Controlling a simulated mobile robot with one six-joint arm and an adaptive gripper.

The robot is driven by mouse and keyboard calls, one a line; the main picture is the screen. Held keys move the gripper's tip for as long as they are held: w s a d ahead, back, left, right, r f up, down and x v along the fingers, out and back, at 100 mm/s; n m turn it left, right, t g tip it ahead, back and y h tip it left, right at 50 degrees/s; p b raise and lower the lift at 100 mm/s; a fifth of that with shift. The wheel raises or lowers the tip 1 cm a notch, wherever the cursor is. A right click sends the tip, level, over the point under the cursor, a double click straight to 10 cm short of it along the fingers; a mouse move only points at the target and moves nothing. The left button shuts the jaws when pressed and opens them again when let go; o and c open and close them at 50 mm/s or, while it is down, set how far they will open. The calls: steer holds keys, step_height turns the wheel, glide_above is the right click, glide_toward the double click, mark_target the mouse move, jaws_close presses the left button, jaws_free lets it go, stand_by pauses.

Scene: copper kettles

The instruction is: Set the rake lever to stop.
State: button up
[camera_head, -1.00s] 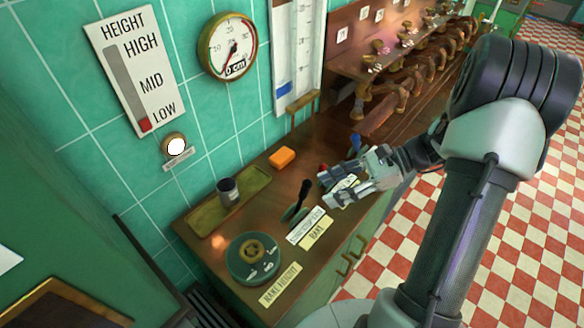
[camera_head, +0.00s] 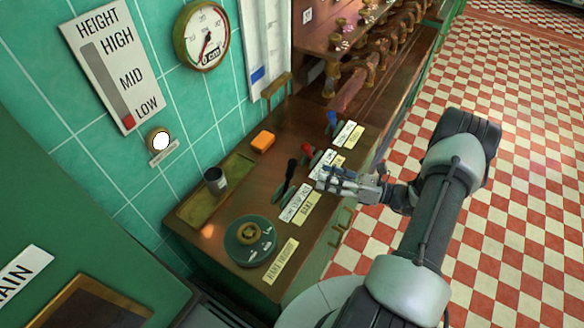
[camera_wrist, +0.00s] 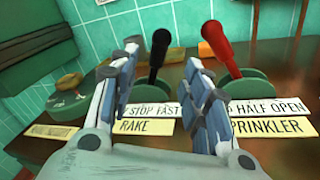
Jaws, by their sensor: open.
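The rake lever (camera_wrist: 159,53) is a black-handled lever on a green base. In the wrist view it stands upright between my open fingers, beyond their tips. Its label plate (camera_wrist: 152,110) reads "STOP FAST" in the visible part, with the "RAKE" plate (camera_wrist: 143,127) below. In the head view the rake lever (camera_head: 289,172) is at the middle of the counter. My gripper (camera_head: 322,178) is open and empty to the right of it, apart from it. In the wrist view my gripper (camera_wrist: 165,65) partly covers the label plates.
The red sprinkler lever (camera_wrist: 220,48) stands just right of the rake lever, near my right finger. A blue lever (camera_head: 332,120) is farther back. A round green dial (camera_head: 250,240), a dark cup (camera_head: 215,180) and an orange block (camera_head: 263,141) are on the counter (camera_head: 250,187).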

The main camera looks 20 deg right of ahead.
mark_target(292, 168)
steer(key=b+x, duration=0.1)
steer(key=x, duration=1)
steer(key=shift+w+a, duration=0.15)
steer(key=shift+a, duration=0.05)
steer(key=shift+c, duration=0.3)
jaws_close()
